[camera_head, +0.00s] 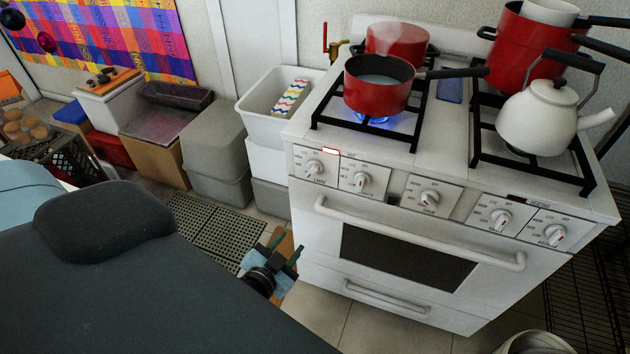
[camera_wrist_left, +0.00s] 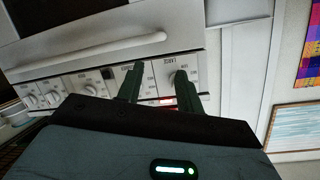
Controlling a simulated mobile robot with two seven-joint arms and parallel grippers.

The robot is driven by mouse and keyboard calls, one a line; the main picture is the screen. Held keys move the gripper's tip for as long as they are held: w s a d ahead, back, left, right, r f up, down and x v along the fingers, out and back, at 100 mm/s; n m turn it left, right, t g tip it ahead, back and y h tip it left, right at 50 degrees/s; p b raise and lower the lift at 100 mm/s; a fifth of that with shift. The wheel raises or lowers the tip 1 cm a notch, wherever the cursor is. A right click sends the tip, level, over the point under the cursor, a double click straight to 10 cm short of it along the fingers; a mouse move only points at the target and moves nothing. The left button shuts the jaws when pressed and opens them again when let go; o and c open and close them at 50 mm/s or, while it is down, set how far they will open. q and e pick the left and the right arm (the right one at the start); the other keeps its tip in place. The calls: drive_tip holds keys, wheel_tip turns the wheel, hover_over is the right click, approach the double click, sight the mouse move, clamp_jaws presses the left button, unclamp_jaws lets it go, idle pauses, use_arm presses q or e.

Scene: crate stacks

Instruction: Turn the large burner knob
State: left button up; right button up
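The large burner knob (camera_head: 314,167) is the leftmost white knob on the stove's front panel, with "LARGE" printed by it. In the left wrist view the large knob (camera_wrist_left: 180,77) appears close to the tip of the right-hand finger. My left gripper (camera_head: 287,248) is below and left of the knob in the head view, in front of the stove's left edge. Its two green fingers are spread apart with nothing visible between them, as the left wrist view (camera_wrist_left: 160,82) shows. My right gripper is in no view.
The white stove (camera_head: 400,218) has several other knobs and an oven handle (camera_head: 420,237) below them. A red pot (camera_head: 378,92) stands over a blue flame. A white kettle (camera_head: 540,115) stands at right. Grey bins (camera_head: 215,150) stand left of the stove.

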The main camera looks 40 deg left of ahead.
sight(311, 174)
use_arm(q)
drive_tip(key=shift+w+a+r+m+t+y, duration=0.2)
drive_tip(key=shift+w+a+r+t, duration=0.55)
drive_tip(key=shift+w, duration=1.85)
drive_tip(key=shift+w+a+r+t+y, duration=0.3)
drive_tip(key=shift+w+a+r, duration=0.85)
drive_tip(key=shift+w, duration=1.4)
drive_tip(key=shift+w+a+r+m+t+y, duration=0.1)
drive_tip(key=shift+w+a+r+t+y, duration=0.3)
drive_tip(key=shift+w+r, duration=1.6)
drive_tip(key=shift+w+a+f, duration=0.15)
drive_tip(key=shift+w+f, duration=0.45)
drive_tip(key=shift+f, duration=0.05)
drive_tip(key=shift+c, duration=0.2)
clamp_jaws()
